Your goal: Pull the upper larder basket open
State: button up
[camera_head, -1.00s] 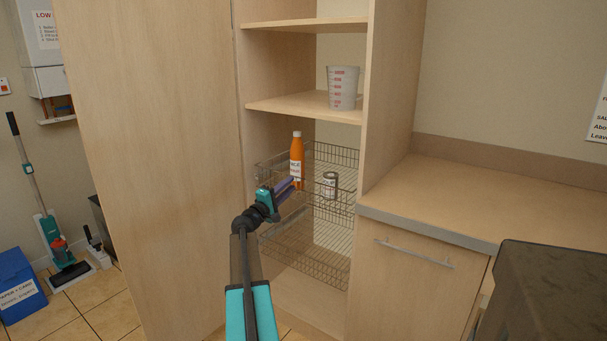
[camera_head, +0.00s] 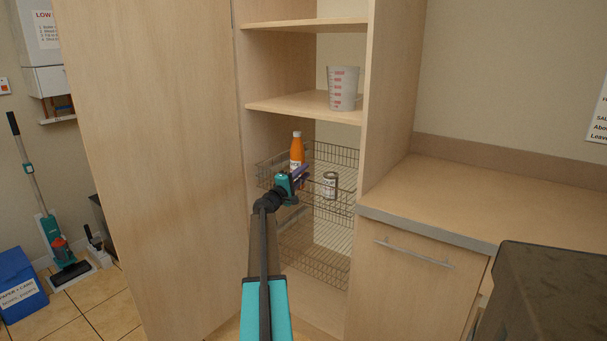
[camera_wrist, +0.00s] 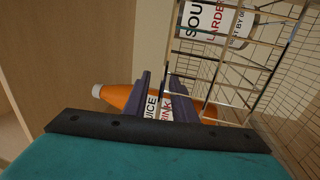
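The upper larder basket (camera_head: 340,154) is a wire basket inside the tall open cupboard. It holds an orange juice bottle (camera_head: 297,148) and a labelled soup can (camera_head: 330,185). My gripper (camera_head: 303,174) is at the basket's front side, in front of the bottle, and hides part of the front rim. In the wrist view, my purple fingers (camera_wrist: 161,98) are parted, with the bottle (camera_wrist: 118,96) behind them and its label showing in the gap. The basket's wires (camera_wrist: 225,60) lie just beyond and right of the fingers. I cannot tell whether a wire lies between them.
A lower wire basket (camera_head: 315,262) sits below. A measuring cup (camera_head: 342,88) stands on the shelf above. The open cupboard door (camera_head: 150,170) is left of my arm. A worktop (camera_head: 480,195) is at the right, with a dark box (camera_head: 550,290) in front.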

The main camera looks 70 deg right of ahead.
jog(key=shift+d, duration=0.1)
grip_shut()
dwell(1.5)
